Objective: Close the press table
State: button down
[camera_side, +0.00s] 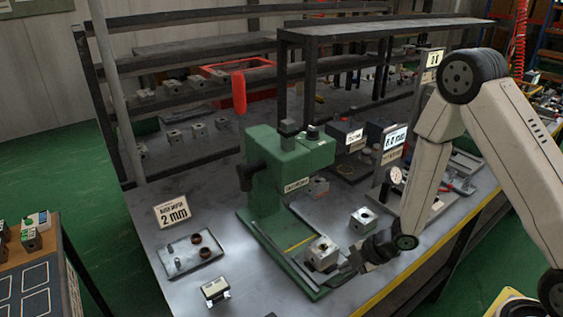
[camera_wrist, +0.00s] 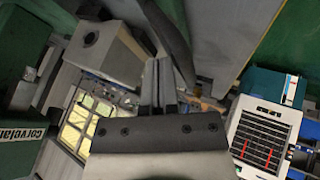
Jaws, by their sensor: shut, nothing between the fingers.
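The green press (camera_side: 285,165) stands on the bench with a red-knobbed lever (camera_side: 239,92). Its low green table (camera_side: 285,262) reaches forward towards the bench's front edge, with a yellow line across it. A metal valve block (camera_side: 323,252) sits at the table's front end; a grey block (camera_wrist: 105,50) shows at the upper left of the wrist view. My gripper (camera_side: 352,264) is low at the table's front right, close beside that block; I cannot tell whether it touches. In the wrist view my fingers (camera_wrist: 160,85) are together and empty.
Another valve block (camera_side: 363,220) stands right of the press. A tray with dark rings (camera_side: 190,255), a 2 mm sign (camera_side: 172,211) and a small stand (camera_side: 215,290) are on the left. A dial gauge (camera_side: 395,175) stands behind my arm. Shelves (camera_side: 200,75) line the back.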

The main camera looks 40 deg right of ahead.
jog(key=shift+x, duration=0.8)
jog(key=shift+w, duration=0.1)
jog(key=w, duration=1.6)
jog(key=shift+r, duration=0.1)
jog(key=shift+d+r, duration=0.1)
jog(key=shift+d+r, duration=0.1)
jog(key=shift+r, duration=0.1)
jog(key=v, duration=0.9)
jog(key=shift+s, duration=0.4)
jog(key=shift+r, duration=0.1)
